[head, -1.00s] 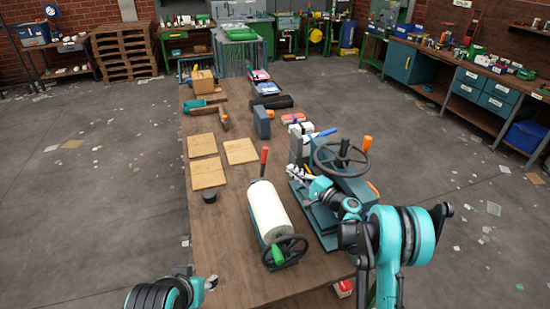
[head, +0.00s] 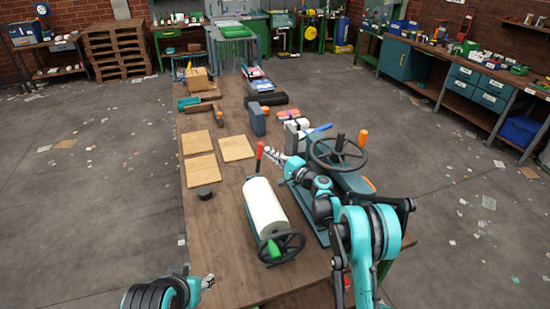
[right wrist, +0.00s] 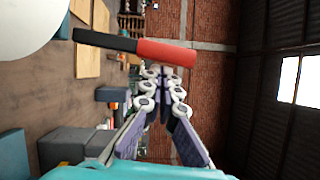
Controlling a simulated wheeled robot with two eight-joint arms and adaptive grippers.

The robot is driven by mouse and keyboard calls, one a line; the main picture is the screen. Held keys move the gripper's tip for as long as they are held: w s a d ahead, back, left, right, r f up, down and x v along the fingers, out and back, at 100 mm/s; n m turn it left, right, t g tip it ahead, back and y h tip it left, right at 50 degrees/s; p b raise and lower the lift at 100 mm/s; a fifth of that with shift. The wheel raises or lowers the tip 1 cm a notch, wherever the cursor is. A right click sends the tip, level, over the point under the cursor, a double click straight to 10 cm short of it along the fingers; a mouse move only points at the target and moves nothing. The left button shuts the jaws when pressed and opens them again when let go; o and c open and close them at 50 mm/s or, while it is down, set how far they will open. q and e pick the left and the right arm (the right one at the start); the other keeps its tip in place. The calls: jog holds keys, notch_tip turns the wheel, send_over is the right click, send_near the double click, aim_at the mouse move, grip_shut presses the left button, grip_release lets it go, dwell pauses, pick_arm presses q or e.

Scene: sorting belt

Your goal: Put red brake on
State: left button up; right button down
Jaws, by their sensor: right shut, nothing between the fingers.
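The red brake is a lever with a red grip (head: 259,150) on a black stem, standing upright at the far end of the white roller (head: 264,206). In the right wrist view the red grip (right wrist: 165,52) lies across the picture just beyond my fingertips. My right gripper (head: 270,153) is shut and empty beside the lever, to its right, at about the height of the grip. It also shows in the right wrist view (right wrist: 164,72). I cannot tell whether it touches the grip. My left gripper (head: 208,281) is low at the table's front left edge; its fingers are too small to read.
A handwheel with a green handle (head: 274,249) is at the roller's near end. A machine with a larger black handwheel (head: 338,153) and an orange knob (head: 362,138) stands right of the lever. Flat wooden boards (head: 236,147) and a black puck (head: 205,193) lie left of it.

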jog(key=shift+a, duration=0.1)
dwell(0.3)
pick_arm(q)
jog(key=shift+r, duration=0.15)
pick_arm(e)
jog(key=shift+s+a+r+n, duration=0.2)
jog(key=shift+a+n, duration=0.1)
jog(key=shift+n, duration=0.1)
jog(key=shift+a, duration=0.1)
pick_arm(q)
jog(key=f, duration=0.1)
jog(key=a+b, duration=0.1)
jog(key=f+b, duration=0.1)
jog(key=shift+s+a+f, duration=0.2)
jog(key=shift+s+f, duration=0.05)
jog(key=shift+f, duration=0.1)
pick_arm(e)
jog(key=s+a+f+n+g+h, duration=0.1)
jog(key=s+a+f+n+h, duration=0.1)
jog(key=a+n, duration=0.4)
jog(key=s+a+f+n+h, duration=0.2)
jog(key=a+f+n+h, duration=0.3)
jog(key=a, duration=0.3)
jog(key=shift+s+a+f+n+g, duration=0.3)
jog(key=shift+s+f+n+g, duration=0.1)
jog(key=shift+n, duration=0.1)
jog(key=shift+f, duration=0.1)
